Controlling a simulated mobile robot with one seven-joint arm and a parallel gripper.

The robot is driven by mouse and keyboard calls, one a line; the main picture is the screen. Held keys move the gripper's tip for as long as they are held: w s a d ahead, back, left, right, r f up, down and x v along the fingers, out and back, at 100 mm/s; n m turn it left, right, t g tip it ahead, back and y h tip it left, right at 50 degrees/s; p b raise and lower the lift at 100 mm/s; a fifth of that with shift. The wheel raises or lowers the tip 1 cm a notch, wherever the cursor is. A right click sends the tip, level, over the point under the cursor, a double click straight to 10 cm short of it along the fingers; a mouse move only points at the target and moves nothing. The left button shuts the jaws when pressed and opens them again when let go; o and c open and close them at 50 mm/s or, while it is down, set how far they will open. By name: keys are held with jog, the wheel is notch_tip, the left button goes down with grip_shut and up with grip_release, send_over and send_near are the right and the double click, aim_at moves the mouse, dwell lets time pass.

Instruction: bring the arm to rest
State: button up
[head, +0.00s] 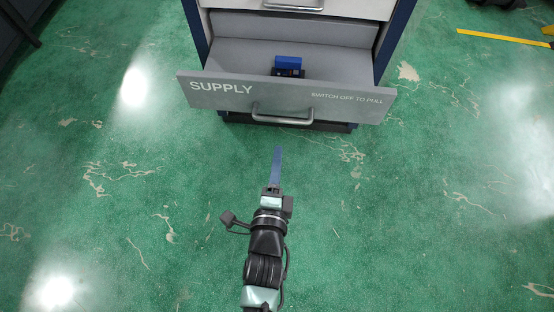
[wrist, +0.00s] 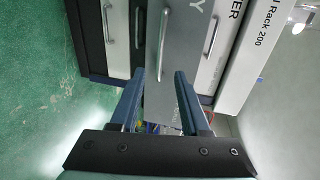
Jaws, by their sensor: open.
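My gripper (head: 278,152) is in the middle of the head view, at the end of my outstretched arm, over the green floor and in front of the open drawer. In the wrist view its two blue fingers (wrist: 160,76) stand apart, and I see nothing held between them. The arm runs up from the bottom of the head view.
A grey drawer marked SUPPLY (head: 220,88) is pulled out of a cabinet (head: 382,35) ahead. A blue item (head: 288,63) lies in it. The drawer handle (head: 282,118) faces me. Green floor (head: 130,200) is clear on both sides. A yellow strip (head: 505,37) lies far right.

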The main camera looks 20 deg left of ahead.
dwell(0.4)
jog(key=w+d+r+n+t, duration=0.15)
jog(key=w+r, duration=0.25)
jog(key=r, duration=0.7)
jog(key=w+d+r+n+t, duration=0.1)
jog(key=w+r+n+t, duration=0.2)
jog(key=r, duration=0.8)
jog(key=w+d+r+n+t, duration=0.1)
jog(key=w+r+n, duration=0.3)
jog(key=r, duration=0.7)
jog(key=s+d+r+n+t+h+p, duration=0.1)
jog(key=s+d+r+n+t, duration=0.2)
jog(key=r, duration=0.8)
jog(key=s+d+r+n+t+h, duration=0.15)
jog(key=s+r, duration=0.35)
jog(key=r, duration=0.5)
jog(key=s+d+r+n+t+h+p, duration=0.15)
jog(key=s+d+r, duration=0.25)
jog(key=r, duration=0.7)
notch_tip(320, 180, up, 36)
jog(key=p, duration=3.5)
jog(key=shift+w+a+t, duration=0.25)
jog(key=shift+a+t, duration=0.15)
jog(key=shift+t, duration=0.05)
